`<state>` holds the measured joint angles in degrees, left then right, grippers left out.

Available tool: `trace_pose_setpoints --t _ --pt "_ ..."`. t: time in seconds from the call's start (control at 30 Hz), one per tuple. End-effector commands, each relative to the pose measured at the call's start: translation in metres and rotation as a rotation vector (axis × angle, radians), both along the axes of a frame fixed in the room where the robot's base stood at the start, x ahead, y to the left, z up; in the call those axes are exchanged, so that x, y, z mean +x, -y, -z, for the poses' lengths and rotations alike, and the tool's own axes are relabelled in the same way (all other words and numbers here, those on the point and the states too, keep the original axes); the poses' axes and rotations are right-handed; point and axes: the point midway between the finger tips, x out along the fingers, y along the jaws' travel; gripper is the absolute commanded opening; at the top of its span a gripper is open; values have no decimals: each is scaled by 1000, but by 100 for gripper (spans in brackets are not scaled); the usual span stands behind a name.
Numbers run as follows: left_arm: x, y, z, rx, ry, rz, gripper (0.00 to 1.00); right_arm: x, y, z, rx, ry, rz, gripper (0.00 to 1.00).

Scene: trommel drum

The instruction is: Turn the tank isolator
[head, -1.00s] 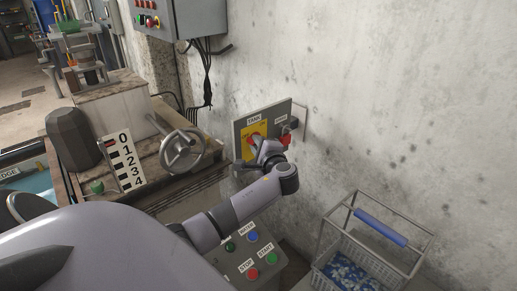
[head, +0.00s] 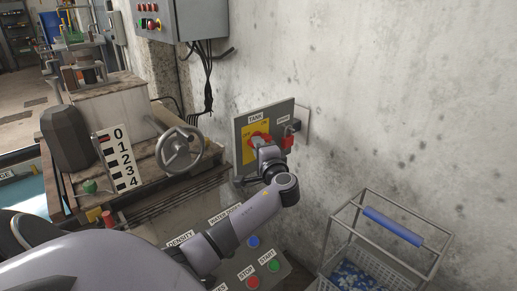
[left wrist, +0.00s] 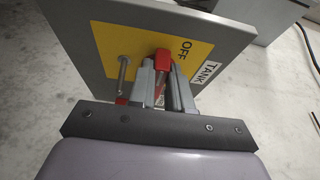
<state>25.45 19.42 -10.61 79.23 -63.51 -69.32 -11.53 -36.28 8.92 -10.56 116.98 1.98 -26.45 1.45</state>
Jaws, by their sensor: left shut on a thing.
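The tank isolator is a red handle (head: 259,137) on a yellow plate (head: 248,152), under a TANK label on a grey wall panel (head: 240,133). My left gripper (head: 264,150) is at the handle, shut on it. In the left wrist view, the red handle (left wrist: 163,60) sits between the two grey fingers (left wrist: 161,86), and the word OFF shows beside it on the yellow plate (left wrist: 112,48). The fingers cover part of the handle. My right gripper is not in view.
A second red switch (head: 289,141) sits right of the isolator on the same panel. A handwheel (head: 180,150) stands to the left. A push-button console (head: 245,272) lies below my forearm. A wire basket with a blue handle (head: 393,227) is at lower right.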

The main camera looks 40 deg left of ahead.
Motion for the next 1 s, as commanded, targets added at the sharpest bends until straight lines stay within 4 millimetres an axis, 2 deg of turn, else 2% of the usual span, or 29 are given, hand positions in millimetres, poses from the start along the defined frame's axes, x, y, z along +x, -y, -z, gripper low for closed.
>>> trace_pose_setpoints --t 0.17,0.2,0.27,0.63,1.0 --pt "-1 -1 1 -5 2 -4 0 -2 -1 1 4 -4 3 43" --pt "-1 -1 1 -4 1 -4 25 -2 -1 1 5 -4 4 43" --pt "-1 -1 1 -4 1 -3 44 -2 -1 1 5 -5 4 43" --pt "-2 5 1 -3 0 0 44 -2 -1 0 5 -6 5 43" --pt "-28 54 1 -4 0 0 44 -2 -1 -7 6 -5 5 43"
